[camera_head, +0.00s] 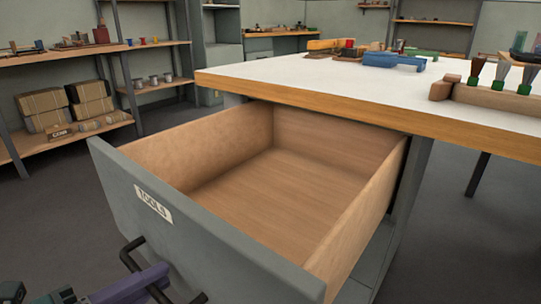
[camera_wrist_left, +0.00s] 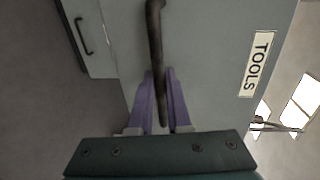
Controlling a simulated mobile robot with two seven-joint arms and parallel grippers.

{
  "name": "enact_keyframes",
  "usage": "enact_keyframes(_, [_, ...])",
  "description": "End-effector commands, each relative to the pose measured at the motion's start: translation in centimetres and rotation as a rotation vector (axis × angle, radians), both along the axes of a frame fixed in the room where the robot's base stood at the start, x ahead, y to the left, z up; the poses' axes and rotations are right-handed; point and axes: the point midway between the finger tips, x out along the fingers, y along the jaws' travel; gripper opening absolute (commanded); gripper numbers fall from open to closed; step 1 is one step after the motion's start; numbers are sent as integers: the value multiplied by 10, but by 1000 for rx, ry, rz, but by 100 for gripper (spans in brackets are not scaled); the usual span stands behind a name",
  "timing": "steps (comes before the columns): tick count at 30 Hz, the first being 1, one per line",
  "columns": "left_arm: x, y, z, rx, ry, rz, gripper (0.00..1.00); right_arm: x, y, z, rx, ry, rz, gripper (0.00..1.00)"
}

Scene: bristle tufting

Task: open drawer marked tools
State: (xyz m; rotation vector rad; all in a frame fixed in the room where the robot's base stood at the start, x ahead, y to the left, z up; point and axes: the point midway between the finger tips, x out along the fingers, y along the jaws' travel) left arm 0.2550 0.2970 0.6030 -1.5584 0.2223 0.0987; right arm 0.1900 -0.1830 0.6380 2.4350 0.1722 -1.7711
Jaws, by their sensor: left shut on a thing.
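The drawer marked TOOLS stands pulled out from under the white-topped bench, and its wooden inside (camera_head: 270,185) looks empty. Its grey front (camera_head: 215,235) carries the TOOLS label (camera_head: 153,203), which also shows in the left wrist view (camera_wrist_left: 257,64). The dark bar handle (camera_wrist_left: 154,40) sits on that front and also shows in the head view (camera_head: 130,252). My left gripper (camera_wrist_left: 161,100) has its purple fingers on either side of the handle and is shut on it; it shows at the lower left of the head view (camera_head: 150,280). My right gripper is in neither view.
The white bench top (camera_head: 400,95) overhangs the drawer and holds a blue tool (camera_head: 393,60) and a wooden block with brushes (camera_head: 497,97). Shelves with boxes (camera_head: 90,100) stand at the left. Bare floor (camera_head: 60,195) lies left of the drawer.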

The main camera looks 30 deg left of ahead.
Motion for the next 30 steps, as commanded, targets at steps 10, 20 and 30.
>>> enact_keyframes(10, [0,0,0,0,0,2,24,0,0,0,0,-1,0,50])
enact_keyframes(20, [0,0,0,0,0,1,46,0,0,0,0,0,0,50])
enact_keyframes(30, [-29,3,7,1,5,2,46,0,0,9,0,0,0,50])
